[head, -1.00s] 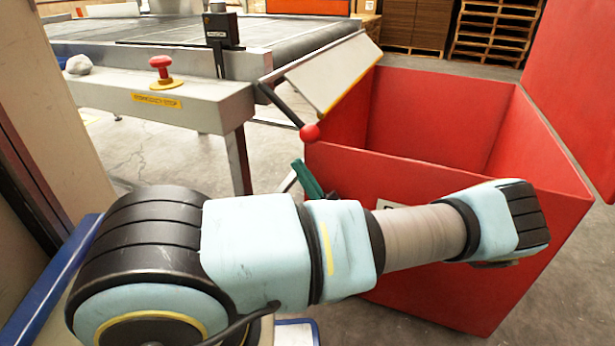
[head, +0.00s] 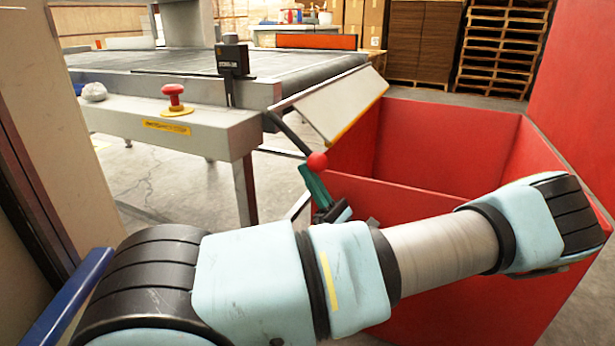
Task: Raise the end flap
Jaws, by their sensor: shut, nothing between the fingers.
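The end flap (head: 335,103) is a pale grey plate with a yellow edge. It hangs tilted at the conveyor's right end, beside the red bin. A dark lever (head: 290,132) runs down from its near side to a red ball knob (head: 317,161). My gripper (head: 312,181) is partly hidden behind my arm. Its teal fingers point up, shut and empty, just below and left of the knob. I cannot tell whether they touch it.
The large open red bin (head: 440,200) stands below the flap. The conveyor (head: 210,72) has a red emergency-stop button (head: 173,97) and a black box (head: 232,60) on its near side. A pale panel (head: 60,120) stands at left. Pallets (head: 503,45) stand behind.

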